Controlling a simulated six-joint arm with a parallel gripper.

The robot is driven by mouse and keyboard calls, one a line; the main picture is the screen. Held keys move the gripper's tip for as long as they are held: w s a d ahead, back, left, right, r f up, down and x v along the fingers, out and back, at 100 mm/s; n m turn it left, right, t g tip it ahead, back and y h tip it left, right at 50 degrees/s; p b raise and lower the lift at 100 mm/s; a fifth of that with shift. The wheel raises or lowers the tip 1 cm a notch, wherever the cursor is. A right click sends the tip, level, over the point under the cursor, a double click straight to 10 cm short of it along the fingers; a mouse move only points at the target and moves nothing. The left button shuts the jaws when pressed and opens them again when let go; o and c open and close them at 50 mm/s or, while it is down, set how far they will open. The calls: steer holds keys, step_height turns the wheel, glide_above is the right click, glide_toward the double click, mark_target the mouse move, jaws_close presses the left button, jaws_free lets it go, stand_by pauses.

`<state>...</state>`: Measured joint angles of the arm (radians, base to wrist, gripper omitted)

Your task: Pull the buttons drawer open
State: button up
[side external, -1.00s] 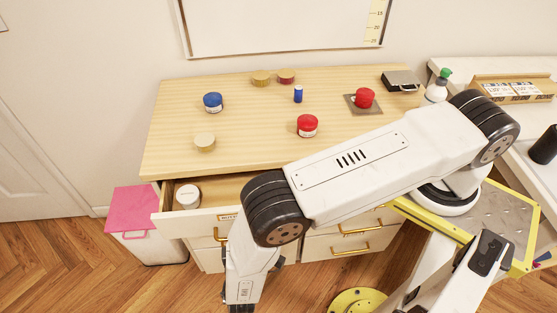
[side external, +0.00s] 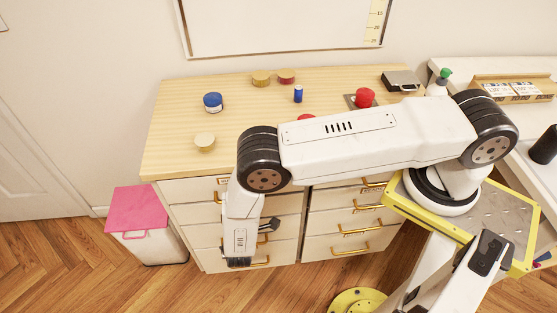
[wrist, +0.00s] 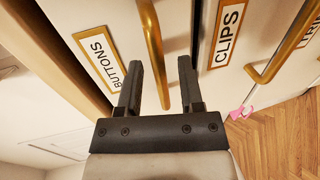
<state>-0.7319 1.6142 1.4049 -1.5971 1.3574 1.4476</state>
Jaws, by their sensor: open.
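The buttons drawer (side external: 188,190) is the top left drawer of the wooden-topped cabinet and looks shut or nearly shut in the side view. Its "BUTTONS" label (wrist: 102,60) shows in the wrist view, beside its brass handle (wrist: 152,40). My gripper (wrist: 159,63) is open, with a finger on either side of the handle's line. I cannot tell whether the fingers reach the handle in depth. In the side view my gripper (side external: 238,262) hangs in front of the left drawers, and my arm hides part of them.
The clips drawer (wrist: 238,20) is below, with its own handle (wrist: 275,60). A pink-lidded bin (side external: 138,208) stands left of the cabinet. Jars, such as a blue-lidded one (side external: 212,102), stand on the cabinet top (side external: 175,125). The floor (side external: 60,265) in front is clear at left.

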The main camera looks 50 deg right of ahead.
steer(key=v, duration=0.7)
step_height(320, 180, up, 28)
stand_by(1.3)
steer(key=shift+s+a, duration=0.1)
steer(key=shift+a, duration=0.05)
steer(key=shift+f, duration=0.2)
step_height(320, 180, down, 28)
steer(key=shift+a+r, duration=0.1)
steer(key=shift+r, duration=0.05)
stand_by(0.3)
